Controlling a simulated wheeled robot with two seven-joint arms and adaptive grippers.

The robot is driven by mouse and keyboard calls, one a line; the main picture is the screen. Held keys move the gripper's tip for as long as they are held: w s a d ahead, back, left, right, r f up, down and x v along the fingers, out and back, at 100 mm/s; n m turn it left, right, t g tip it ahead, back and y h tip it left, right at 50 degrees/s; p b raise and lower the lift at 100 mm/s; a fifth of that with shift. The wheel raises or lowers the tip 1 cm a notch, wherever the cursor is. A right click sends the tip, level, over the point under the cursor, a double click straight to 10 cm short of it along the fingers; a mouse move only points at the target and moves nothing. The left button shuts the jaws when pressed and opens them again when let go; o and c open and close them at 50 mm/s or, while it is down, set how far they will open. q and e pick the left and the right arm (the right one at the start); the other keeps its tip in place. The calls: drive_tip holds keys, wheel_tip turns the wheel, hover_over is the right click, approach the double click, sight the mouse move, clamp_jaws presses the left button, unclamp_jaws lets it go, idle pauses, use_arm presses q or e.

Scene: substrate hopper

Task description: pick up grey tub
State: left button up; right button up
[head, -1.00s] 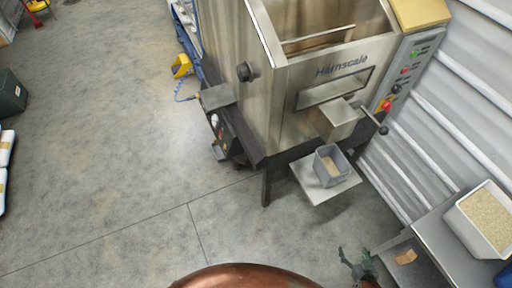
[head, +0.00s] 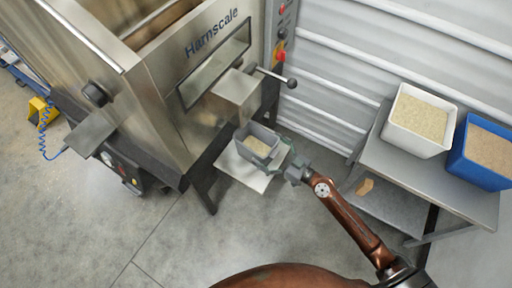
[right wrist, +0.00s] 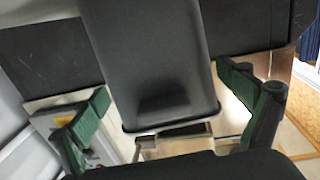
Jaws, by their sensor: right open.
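The grey tub (head: 262,150) stands upright on a small metal shelf plate (head: 232,164) under the hopper's spout, with pale grains in it. My right gripper (head: 289,163) is at the tub's right side in the head view. In the right wrist view the tub (right wrist: 150,55) looks dark and lies between the two green-padded fingers of the open right gripper (right wrist: 172,108). There are gaps on both sides of the tub there; the fingers are not closed on it. My left gripper is in neither view.
The steel hopper (head: 165,95) with its spout box (head: 238,92) and lever handle (head: 291,83) rises just behind the tub. At the right, a grey bench (head: 386,160) bears a white bin (head: 398,133) and a blue bin (head: 466,172). Open floor lies at the front left.

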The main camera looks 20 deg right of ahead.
drive_tip(key=x, duration=0.4)
drive_tip(key=shift+w+a+f+p, duration=0.1)
drive_tip(key=shift+w+a+p, duration=0.15)
drive_tip(key=shift+p, duration=0.1)
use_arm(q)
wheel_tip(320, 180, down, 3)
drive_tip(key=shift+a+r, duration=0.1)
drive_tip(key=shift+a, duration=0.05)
use_arm(e)
drive_tip(key=shift+s, duration=0.1)
drive_tip(key=c, duration=2)
drive_tip(key=shift+c, duration=0.7)
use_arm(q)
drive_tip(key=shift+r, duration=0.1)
use_arm(e)
drive_tip(key=shift+r, duration=0.2)
